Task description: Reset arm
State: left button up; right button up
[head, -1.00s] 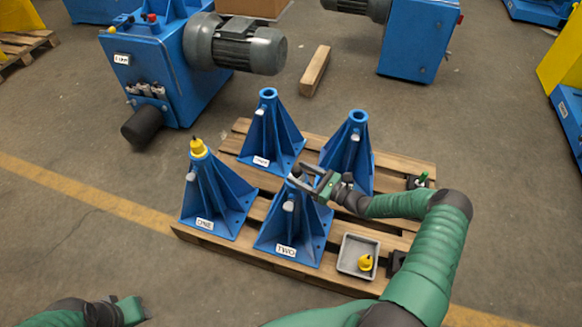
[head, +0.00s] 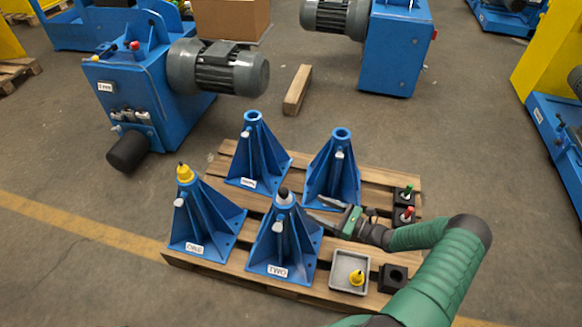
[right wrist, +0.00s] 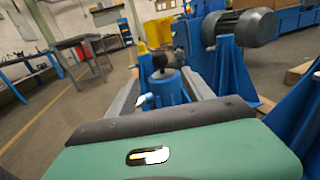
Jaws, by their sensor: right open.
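My right gripper (head: 318,210) is open and empty, just right of the stand marked TWO (head: 280,245). That stand has a piece with a black knob (head: 284,194) in its top. In the right wrist view the black knob (right wrist: 160,61) shows beyond and between the open fingers (right wrist: 158,84), apart from them. The stand marked ONE (head: 203,220) has a yellow piece (head: 184,173) in its top. Two more blue stands, back left (head: 255,155) and back right (head: 333,170), have open tops. My left gripper is out of view.
A grey tray (head: 336,272) with a yellow piece (head: 357,278) sits at the pallet's (head: 225,268) front right. Black blocks with a green knob (head: 408,189) and a red knob (head: 406,211) stand along the right edge. A black block (head: 392,279) with an empty hole is beside the tray.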

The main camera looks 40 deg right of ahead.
jog(key=shift+a, duration=0.1)
jog(key=s+a+r+n+g, duration=0.1)
jog(key=s+a+n+g, duration=0.3)
jog(key=a+n+g, duration=0.45)
jog(key=s+a+r+n+g, duration=0.2)
jog(key=s+a+n+g, duration=0.1)
jog(key=a+n+g, duration=0.6)
jog(key=s+a+r+n+t+h+p, duration=0.1)
jog(key=r+n+p, duration=0.3)
jog(key=r, duration=0.6)
jog(key=s+a+r+n+t+h+p, duration=0.1)
jog(key=r+n+h+p, duration=0.3)
jog(key=r+p, duration=0.5)
jog(key=s+a+r+n+t+h+p, duration=0.2)
jog(key=r+n+p, duration=0.3)
jog(key=r, duration=0.7)
jog(key=shift+s+a+r+h+p, duration=0.3)
jog(key=shift+a+h+p, duration=0.15)
jog(key=shift+p, duration=0.4)
jog(key=shift+s+n, duration=0.1)
jog(key=shift+n, duration=0.15)
